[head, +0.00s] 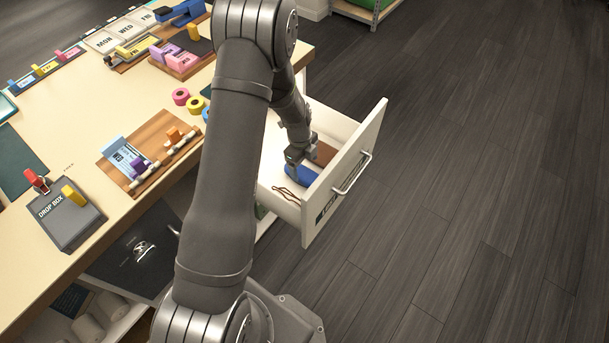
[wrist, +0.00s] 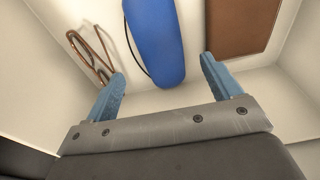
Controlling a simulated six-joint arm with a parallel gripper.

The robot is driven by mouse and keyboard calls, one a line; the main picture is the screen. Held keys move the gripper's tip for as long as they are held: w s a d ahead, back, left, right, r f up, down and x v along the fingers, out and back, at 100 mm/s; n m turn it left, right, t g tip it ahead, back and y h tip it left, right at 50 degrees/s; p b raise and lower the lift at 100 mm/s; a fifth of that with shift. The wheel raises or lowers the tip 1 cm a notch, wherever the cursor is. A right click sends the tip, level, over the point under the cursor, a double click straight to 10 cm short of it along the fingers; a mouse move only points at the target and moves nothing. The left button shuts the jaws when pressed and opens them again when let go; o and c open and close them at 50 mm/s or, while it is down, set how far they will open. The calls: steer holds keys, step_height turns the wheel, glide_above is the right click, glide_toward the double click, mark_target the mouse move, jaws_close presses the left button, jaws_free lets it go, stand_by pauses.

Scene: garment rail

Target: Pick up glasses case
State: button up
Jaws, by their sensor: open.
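The glasses case appears to be the blue rounded case (wrist: 155,40) lying in the open drawer. In the wrist view it is at the top middle, its far end cut off by the frame edge. In the head view the blue case (head: 300,175) shows partly below my gripper. My gripper (wrist: 164,82) is open, its two blue-grey fingers apart with nothing held between them. The near end of the case lies between the finger lines, ahead of the gripper's palm. A thin dark cord runs along the left side of the case.
The drawer (head: 349,180) is pulled out from the table (head: 95,215), its walls close around my gripper. Open floor (head: 480,190) is to the right.

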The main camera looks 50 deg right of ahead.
mark_target(304, 172)
steer(key=shift+d+f, duration=0.1)
steer(key=shift+f, duration=2.7)
steer(key=shift+c, duration=0.2)
steer(key=c, duration=1.1)
